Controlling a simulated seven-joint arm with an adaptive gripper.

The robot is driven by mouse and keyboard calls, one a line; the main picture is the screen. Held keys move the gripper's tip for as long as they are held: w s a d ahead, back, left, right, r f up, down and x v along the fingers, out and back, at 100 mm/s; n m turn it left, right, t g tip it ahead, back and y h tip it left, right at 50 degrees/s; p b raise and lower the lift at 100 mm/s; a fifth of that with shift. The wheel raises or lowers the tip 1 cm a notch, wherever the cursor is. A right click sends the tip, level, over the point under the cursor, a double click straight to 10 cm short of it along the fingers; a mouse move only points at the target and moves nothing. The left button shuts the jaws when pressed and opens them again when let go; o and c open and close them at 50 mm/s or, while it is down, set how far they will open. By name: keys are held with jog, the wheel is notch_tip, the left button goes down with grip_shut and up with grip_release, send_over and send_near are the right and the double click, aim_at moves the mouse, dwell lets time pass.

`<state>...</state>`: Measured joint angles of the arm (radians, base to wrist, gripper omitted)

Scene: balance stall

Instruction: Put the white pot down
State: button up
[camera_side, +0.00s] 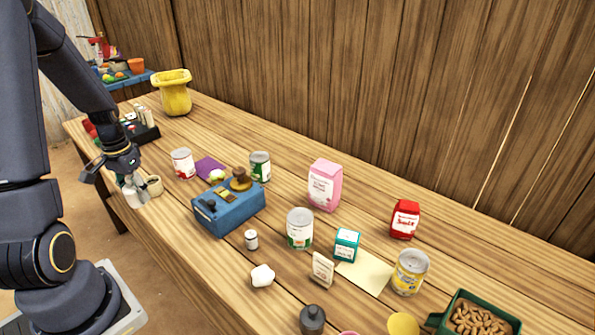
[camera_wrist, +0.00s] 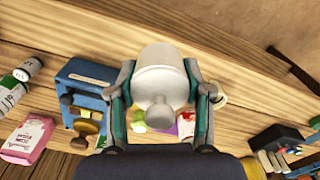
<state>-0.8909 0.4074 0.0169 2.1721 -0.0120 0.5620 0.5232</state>
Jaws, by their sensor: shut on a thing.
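The white pot (camera_wrist: 157,62) fills the upper middle of the wrist view, with a round knob facing the camera. My gripper (camera_wrist: 160,88) is shut on it, one finger on each side. In the side view the white pot (camera_side: 132,198) hangs below my gripper (camera_side: 130,182), by the near edge of the wooden table at left. I cannot tell whether its base touches the table. A beige cup (camera_side: 154,186) stands just right of the pot. It partly shows beside the right finger in the wrist view (camera_wrist: 220,97).
A blue balance box (camera_side: 229,208) stands to the right, with a red-and-white can (camera_side: 182,163) and a purple card (camera_side: 209,167) behind. A black tray (camera_side: 146,132) and a yellow pot (camera_side: 173,97) stand farther back. Bare wood lies between the cup and the blue box.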

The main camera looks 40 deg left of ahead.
jog(key=shift+s+d+r, duration=0.25)
jog(key=shift+d, duration=0.05)
jog(key=shift+w+d, duration=0.15)
jog(key=shift+d, duration=0.2)
jog(key=w+d+r+m, duration=0.1)
jog(key=w+d+m, duration=0.1)
jog(key=w+d, duration=0.6)
jog(key=w+d+r+m, duration=0.1)
jog(key=w+d, duration=0.7)
jog(key=d, duration=0.9)
jog(key=shift+w+m, duration=0.2)
jog(key=shift+m, duration=0.7)
jog(key=shift+s, duration=0.15)
